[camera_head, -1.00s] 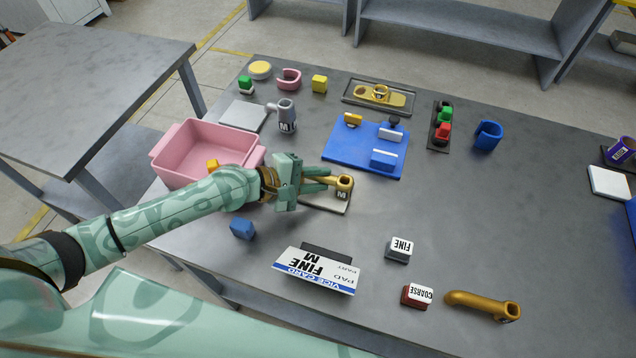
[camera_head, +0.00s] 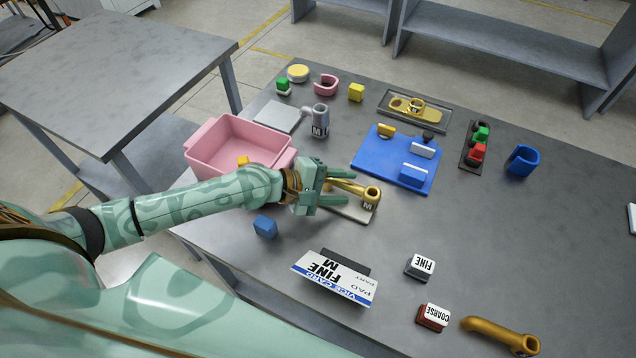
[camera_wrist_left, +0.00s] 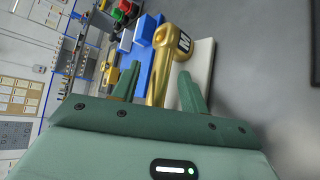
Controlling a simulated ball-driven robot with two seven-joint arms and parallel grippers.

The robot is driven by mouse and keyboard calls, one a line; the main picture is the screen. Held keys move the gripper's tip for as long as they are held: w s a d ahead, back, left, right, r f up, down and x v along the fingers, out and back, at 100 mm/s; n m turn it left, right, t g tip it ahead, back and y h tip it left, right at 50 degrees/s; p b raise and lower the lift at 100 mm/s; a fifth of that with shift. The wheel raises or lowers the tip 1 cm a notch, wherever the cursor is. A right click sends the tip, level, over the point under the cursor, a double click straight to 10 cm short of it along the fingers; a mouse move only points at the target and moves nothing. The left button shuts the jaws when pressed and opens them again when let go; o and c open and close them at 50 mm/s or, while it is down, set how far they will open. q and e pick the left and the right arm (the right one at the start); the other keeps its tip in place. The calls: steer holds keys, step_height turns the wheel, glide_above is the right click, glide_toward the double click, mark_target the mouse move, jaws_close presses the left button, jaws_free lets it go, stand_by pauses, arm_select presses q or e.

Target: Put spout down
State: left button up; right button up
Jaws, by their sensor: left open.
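The brass spout (camera_head: 362,190), marked M, lies on a pale square pad (camera_head: 349,208) on the table. In the left wrist view the spout (camera_wrist_left: 160,62) runs between my fingers, its M end pointing away over the pale pad (camera_wrist_left: 203,62). My left gripper (camera_head: 335,189) is open around the rear part of the spout, with a finger on each side. The rear end of the spout is hidden by the gripper. My right gripper is in neither view.
A pink bin (camera_head: 240,145) stands left of the gripper, and a small blue block (camera_head: 265,226) lies below the wrist. A blue fixture board (camera_head: 380,170) is just behind the pad. The card stand (camera_head: 334,277), FINE block (camera_head: 420,266) and second brass spout (camera_head: 500,334) lie nearer. The table right of the pad is clear.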

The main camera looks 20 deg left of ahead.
arm_select(q)
steer(key=b+v, duration=0.1)
steer(key=v, duration=0.9)
steer(key=shift+s+a+b, duration=0.25)
steer(key=shift+s+b, duration=0.05)
steer(key=shift+r, duration=0.1)
stand_by(0.8)
